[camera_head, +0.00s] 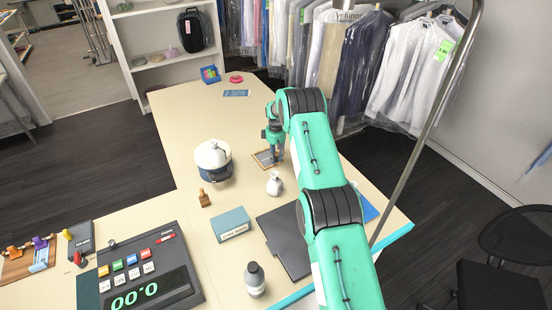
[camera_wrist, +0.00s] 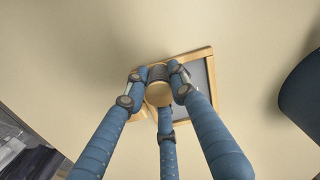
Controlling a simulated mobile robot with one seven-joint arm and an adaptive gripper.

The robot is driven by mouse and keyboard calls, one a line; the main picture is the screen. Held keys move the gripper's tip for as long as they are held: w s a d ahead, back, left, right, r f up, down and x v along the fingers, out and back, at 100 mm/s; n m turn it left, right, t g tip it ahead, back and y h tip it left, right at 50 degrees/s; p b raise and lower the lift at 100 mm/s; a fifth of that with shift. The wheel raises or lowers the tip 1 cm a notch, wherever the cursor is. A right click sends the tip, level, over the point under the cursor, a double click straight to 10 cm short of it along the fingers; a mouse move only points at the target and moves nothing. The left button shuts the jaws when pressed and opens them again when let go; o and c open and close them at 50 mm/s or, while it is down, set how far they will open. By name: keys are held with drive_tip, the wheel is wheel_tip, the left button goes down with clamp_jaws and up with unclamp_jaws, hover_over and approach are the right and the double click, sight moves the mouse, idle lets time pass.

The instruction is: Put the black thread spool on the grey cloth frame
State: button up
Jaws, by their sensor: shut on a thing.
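My gripper (camera_wrist: 160,90) has its fingers closed around the black thread spool (camera_wrist: 159,93); a pale wooden end and a strip of dark thread show in the wrist view. The grey cloth frame (camera_wrist: 197,69), a grey panel with a wooden rim, lies just beyond the spool, partly hidden by the fingers. In the head view my gripper (camera_head: 275,154) points down at the frame (camera_head: 261,160), over its right part. The spool is not clear in that view. I cannot tell whether it touches the frame.
A white-lidded pot (camera_head: 213,156) stands left of the frame, and a small whitish pouch (camera_head: 274,185) stands in front of it. A stamp (camera_head: 204,198), teal box (camera_head: 232,224), dark folder (camera_head: 282,240) and bottle (camera_head: 254,279) are nearer. The table behind the frame is mostly clear.

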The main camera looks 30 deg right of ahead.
sight(276, 154)
drive_tip(key=shift+f, duration=0.3)
drive_tip(key=shift+f, duration=0.15)
drive_tip(key=o, duration=0.9)
wheel_tip(276, 154, up, 12)
drive_tip(key=shift+r+b, duration=0.1)
drive_tip(key=shift+b, duration=0.65)
drive_tip(key=shift+a+r, duration=0.1)
idle(0.4)
